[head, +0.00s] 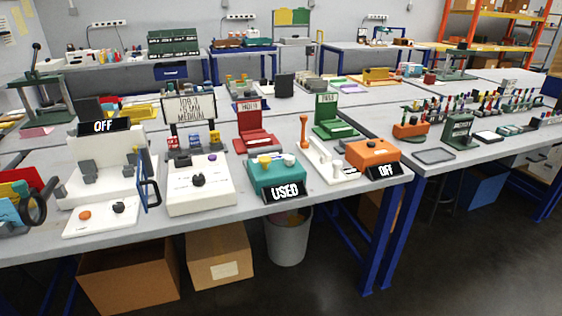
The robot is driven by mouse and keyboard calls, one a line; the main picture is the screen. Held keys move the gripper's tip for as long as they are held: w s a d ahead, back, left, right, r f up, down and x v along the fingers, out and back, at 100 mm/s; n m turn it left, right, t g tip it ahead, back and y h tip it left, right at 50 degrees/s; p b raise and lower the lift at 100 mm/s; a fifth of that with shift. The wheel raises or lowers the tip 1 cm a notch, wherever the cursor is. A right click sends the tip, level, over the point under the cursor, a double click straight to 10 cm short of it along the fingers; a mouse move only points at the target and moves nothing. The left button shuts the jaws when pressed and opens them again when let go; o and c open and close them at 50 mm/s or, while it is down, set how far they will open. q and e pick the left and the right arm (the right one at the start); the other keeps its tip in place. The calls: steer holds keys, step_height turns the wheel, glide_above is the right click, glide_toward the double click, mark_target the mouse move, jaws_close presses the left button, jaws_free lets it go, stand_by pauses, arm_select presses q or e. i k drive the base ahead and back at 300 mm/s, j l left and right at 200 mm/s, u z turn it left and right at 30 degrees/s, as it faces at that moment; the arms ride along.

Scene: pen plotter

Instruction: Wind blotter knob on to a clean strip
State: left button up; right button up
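A teal box (262,181) stands near the front edge of the table and looks like the blotter. A black sign reading USED (285,193) is on its front. On its top are a yellow round part (264,161) and a pale grey round part (289,159); I cannot tell which is the knob. The strip itself is too small to make out. Neither of my grippers shows in the head view.
Left of the teal box is a white unit with a dark knob (198,180). Right are a white stand with an orange lever (304,132) and an orange box (373,153) with an OFF sign. A grey bin (287,240) and cardboard boxes (220,255) are below the table.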

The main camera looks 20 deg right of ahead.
mark_target(289, 160)
steer(key=i+l+z, duration=0.1)
steer(key=i+z, duration=0.6)
